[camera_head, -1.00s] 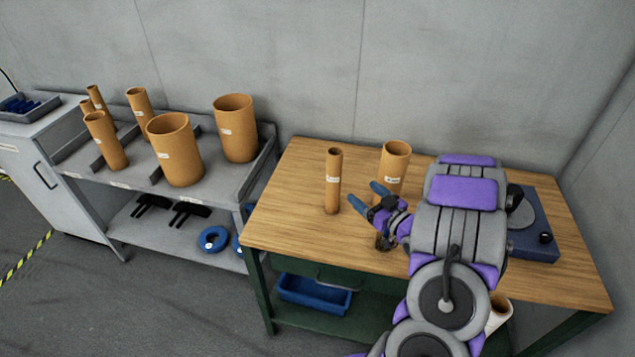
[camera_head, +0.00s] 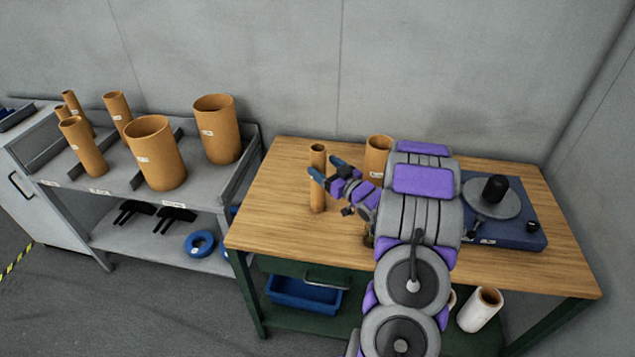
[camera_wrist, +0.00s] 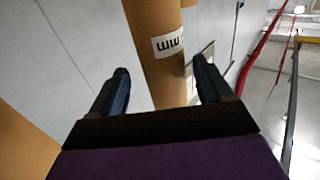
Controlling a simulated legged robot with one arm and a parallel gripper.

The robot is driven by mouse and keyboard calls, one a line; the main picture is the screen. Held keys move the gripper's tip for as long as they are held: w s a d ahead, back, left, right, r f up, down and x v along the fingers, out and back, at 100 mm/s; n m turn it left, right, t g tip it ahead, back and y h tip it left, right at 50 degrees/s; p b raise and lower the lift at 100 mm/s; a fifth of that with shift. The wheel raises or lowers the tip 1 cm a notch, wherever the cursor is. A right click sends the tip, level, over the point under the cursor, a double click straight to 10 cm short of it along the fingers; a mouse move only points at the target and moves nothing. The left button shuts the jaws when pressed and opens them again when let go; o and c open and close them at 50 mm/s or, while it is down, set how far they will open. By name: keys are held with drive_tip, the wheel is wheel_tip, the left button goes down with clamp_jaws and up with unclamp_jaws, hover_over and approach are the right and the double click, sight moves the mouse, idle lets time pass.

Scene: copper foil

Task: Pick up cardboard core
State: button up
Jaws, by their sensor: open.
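A thin cardboard core (camera_head: 317,190) stands upright on the wooden table (camera_head: 270,215). A wider cardboard core (camera_head: 378,155) stands to its right, partly hidden behind my arm. My gripper (camera_head: 328,168) is open, its blue fingertips at the upper part of the thin core in the head view. In the wrist view, a labelled cardboard core (camera_wrist: 160,55) runs between the two fingers of my gripper (camera_wrist: 163,85), with gaps on both sides. Another brown surface fills the left edge of that view.
A blue device (camera_head: 510,225) with a round plate and black knob sits on the table's right. A grey rack (camera_head: 120,200) with several cores stands at left. A blue bin (camera_head: 303,293) and a white roll (camera_head: 480,309) are below the tabletop. The table's front left is bare.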

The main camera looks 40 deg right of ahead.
sight(313, 162)
drive_tip(key=w, duration=0.2)
drive_tip(key=w+f+b, duration=0.1)
drive_tip(key=w, duration=0.1)
drive_tip(key=shift+w+a, duration=0.15)
drive_tip(key=shift+w+a+r, duration=0.2)
drive_tip(key=shift+w+a, duration=0.1)
drive_tip(key=shift+w, duration=0.1)
drive_tip(key=shift+d+f, duration=0.1)
drive_tip(key=shift+d, duration=0.3)
drive_tip(key=c, duration=0.4)
drive_tip(key=shift+a, duration=0.25)
drive_tip(key=c, duration=0.8)
drive_tip(key=shift+c, duration=1.1)
drive_tip(key=shift+d, duration=0.15)
